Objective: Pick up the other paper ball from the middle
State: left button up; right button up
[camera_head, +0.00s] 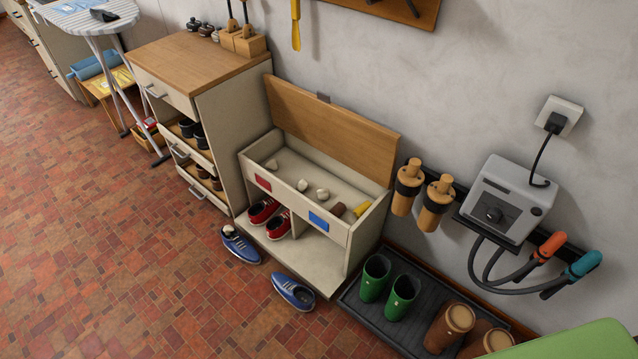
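An open storage bench (340,234) stands against the wall, its wooden lid (330,125) raised. Two small crumpled whitish balls lie close together in the middle of its upper tray, a left one (303,185) and a right one (322,194). A third whitish ball (272,164) lies farther left in the tray. A brown cylinder (338,209) and a yellow object (361,209) lie at the tray's right end. A red label (263,183) and a blue label (318,221) mark the tray's front. Neither of my grippers is in view.
Red shoes (263,210) sit in the bench's lower compartment. Blue shoes (240,245) (293,292) lie on the floor in front. Green boots (375,277) stand on a dark tray to the right. A drawer cabinet (190,85) stands left. The tiled floor at left is clear.

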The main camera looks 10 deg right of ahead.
aim_at(302, 185)
jog(key=i+j+z, duration=0.1)
jog(key=z, duration=0.35)
jog(key=i+j+z, duration=0.1)
jog(key=j+z, duration=0.15)
jog(key=z, duration=0.15)
jog(key=j+z, duration=0.2)
jog(key=z, duration=0.25)
jog(key=j+z, duration=0.25)
jog(key=z, duration=0.2)
jog(key=i+j, duration=0.05)
